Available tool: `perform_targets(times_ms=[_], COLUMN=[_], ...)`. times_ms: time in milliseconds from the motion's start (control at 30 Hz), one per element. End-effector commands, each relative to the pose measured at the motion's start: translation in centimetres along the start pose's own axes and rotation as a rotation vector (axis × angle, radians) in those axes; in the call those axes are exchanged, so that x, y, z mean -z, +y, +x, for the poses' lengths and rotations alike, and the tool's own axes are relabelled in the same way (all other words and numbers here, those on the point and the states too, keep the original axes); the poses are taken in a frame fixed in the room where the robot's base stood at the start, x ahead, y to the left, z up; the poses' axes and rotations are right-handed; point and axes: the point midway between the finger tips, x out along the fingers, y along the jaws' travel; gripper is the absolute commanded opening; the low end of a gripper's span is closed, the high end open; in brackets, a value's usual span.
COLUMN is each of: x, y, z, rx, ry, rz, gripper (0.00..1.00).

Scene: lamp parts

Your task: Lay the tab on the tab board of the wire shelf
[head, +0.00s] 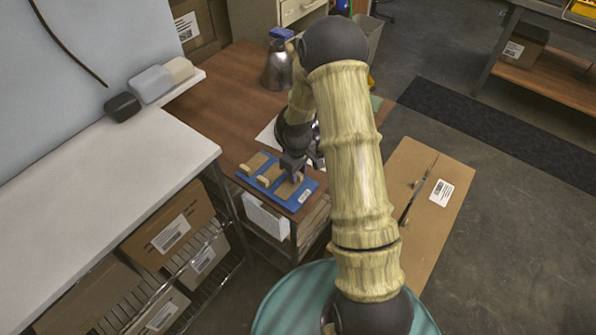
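A blue board (306,194) with tan patches and small tan raised pieces lies near the front edge of the brown wooden table. I take it for a tab board, but cannot tell whether it is the one the task names. One tan piece (263,181) stands on its middle part. My gripper (293,176) points down over the right part of the board, close to another tan piece there. The fingers are small and partly dark, so I cannot tell whether they hold that piece. My arm hides part of the table behind. No separate loose tab is clear.
A white table (90,190) fills the left, with a wire shelf (205,265) of cardboard boxes beneath. A metal bottle (277,68) stands behind the board. A flat cardboard box (445,215) lies at right. A dark mat (490,130) covers open floor.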

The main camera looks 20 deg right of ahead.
Motion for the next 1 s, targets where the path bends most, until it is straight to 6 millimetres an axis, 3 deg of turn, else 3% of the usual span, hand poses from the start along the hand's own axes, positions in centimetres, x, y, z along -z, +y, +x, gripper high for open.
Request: perform_targets(times_ms=[167,700,1000], x=[0.1,0.1,0.0], y=[0.1,0.1,0.0], z=[-1.7,-11.3,-12.2], rx=[-0.002,-0.002,0.000], ry=[0.003,0.003,0.001], rz=[0.001,0.001,0.000], gripper=[0.35,0.35,0.35])
